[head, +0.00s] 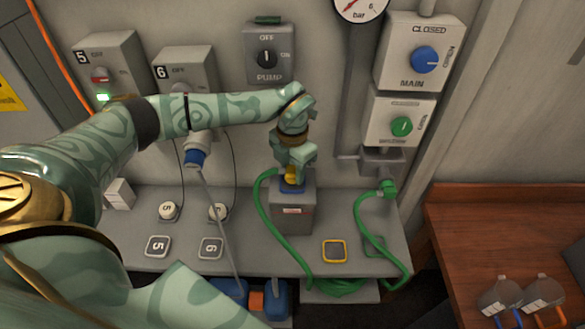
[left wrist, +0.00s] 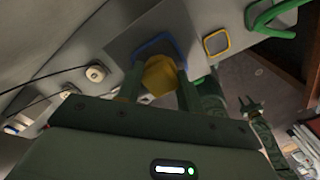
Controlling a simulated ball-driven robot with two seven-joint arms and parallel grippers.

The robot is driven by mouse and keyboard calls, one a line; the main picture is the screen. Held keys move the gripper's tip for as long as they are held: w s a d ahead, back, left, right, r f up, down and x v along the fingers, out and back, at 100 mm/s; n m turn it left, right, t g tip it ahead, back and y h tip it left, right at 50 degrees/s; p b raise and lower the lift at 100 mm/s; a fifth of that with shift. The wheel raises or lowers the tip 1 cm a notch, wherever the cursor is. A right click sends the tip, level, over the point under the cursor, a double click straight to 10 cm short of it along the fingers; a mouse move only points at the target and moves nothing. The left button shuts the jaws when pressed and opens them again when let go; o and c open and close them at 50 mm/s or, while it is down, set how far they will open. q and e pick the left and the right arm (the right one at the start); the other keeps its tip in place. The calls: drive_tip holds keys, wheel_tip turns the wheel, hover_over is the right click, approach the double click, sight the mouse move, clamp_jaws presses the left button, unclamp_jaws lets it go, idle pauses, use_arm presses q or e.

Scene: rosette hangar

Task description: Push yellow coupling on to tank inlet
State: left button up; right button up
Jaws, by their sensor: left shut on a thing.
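My left gripper (head: 293,166) points down over the grey tank box (head: 292,214) and is shut on the yellow coupling (head: 291,176). The blue-rimmed inlet (head: 292,187) on the tank's top is directly under the coupling. In the left wrist view the yellow coupling (left wrist: 160,76) sits between the two fingers, in front of the blue square rim (left wrist: 150,45). The gripper hides part of the coupling, and I cannot tell whether it is seated. A small dark pronged shape at the wrist view's right may be my right gripper (left wrist: 249,106).
A green hose (head: 268,225) loops beside the tank; another green hose (head: 366,225) hangs from the right-hand valve. A yellow-framed square (head: 335,251) is right of the tank on the grey bench (head: 130,229). Switch boxes and a gauge line the wall. A wooden table (head: 470,225) stands right.

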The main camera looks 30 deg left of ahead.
sight(292, 169)
idle(0.3)
use_arm(q)
drive_tip(key=shift+f, duration=0.5)
idle(0.4)
drive_tip(key=o, duration=1)
drive_tip(key=shift+r, duration=0.1)
wheel_tip(292, 169, up, 12)
drive_tip(key=shift+f, duration=0.1)
drive_tip(key=shift+f, duration=0.1)
